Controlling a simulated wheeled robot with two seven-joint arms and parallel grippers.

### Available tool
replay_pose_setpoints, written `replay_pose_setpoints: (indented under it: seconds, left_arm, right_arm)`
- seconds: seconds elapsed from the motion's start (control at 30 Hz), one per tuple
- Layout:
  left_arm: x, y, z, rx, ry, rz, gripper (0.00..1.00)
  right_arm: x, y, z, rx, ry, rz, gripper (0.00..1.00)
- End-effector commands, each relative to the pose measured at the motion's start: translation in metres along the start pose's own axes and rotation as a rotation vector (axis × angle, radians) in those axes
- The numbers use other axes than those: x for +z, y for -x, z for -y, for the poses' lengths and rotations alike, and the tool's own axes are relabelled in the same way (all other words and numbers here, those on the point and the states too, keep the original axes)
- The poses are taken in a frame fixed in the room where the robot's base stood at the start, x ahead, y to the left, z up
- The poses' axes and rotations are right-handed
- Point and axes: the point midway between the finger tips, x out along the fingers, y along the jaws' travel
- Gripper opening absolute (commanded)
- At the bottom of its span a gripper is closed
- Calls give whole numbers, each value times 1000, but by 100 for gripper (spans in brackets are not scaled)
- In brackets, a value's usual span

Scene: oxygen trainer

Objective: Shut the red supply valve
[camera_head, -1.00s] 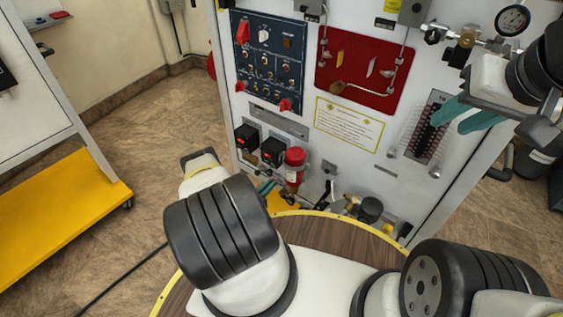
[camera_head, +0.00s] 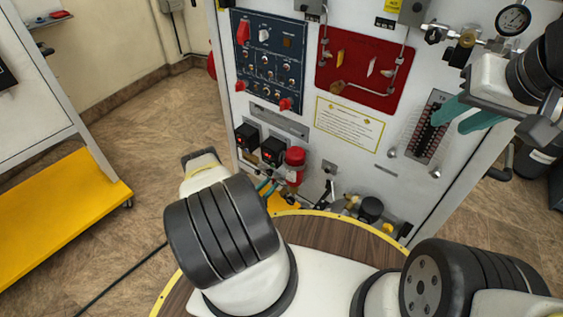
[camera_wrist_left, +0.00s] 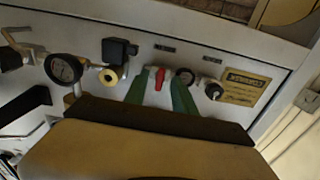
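The red valve handle (camera_wrist_left: 160,79) shows in the left wrist view as a small upright lever on the pale panel. The two green fingers of my left gripper (camera_wrist_left: 159,90) stand apart on either side of it, with a visible gap; I cannot tell how near in depth they are. In the head view my left gripper (camera_head: 267,188) is low at the panel, mostly hidden behind its wrist, and I cannot make out the handle there. My right gripper (camera_head: 463,115) is at the upper right with its teal fingers apart and empty, in front of the panel.
A pressure gauge (camera_wrist_left: 64,69), a brass fitting (camera_wrist_left: 109,76) and a black knob (camera_wrist_left: 213,91) flank the handle. A red cylinder (camera_head: 294,167) stands out from the panel near my left gripper. A yellow-based cart (camera_head: 60,215) is at left, with open floor between.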

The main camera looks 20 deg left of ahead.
Motion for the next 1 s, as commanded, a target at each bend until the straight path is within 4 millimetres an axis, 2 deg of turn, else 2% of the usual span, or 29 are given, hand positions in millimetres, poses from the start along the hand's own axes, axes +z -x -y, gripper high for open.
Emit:
replay_pose_setpoints:
  seconds: [0.17, 0.4, 0.6, 1.0]
  left_arm:
    - [0, 7, 0, 0, 0, 0, 32]
    - [0, 47, 1, -2, 1, 2, 32]
    - [0, 72, 1, -2, 0, 1, 32]
    - [0, 78, 0, 0, 0, 0, 32]
  right_arm:
    - [0, 0, 0, 0, 0, 0, 35]
    - [0, 0, 0, 0, 0, 0, 35]
    - [0, 0, 0, 0, 0, 0, 35]
    - [0, 0, 0, 0, 0, 0, 35]
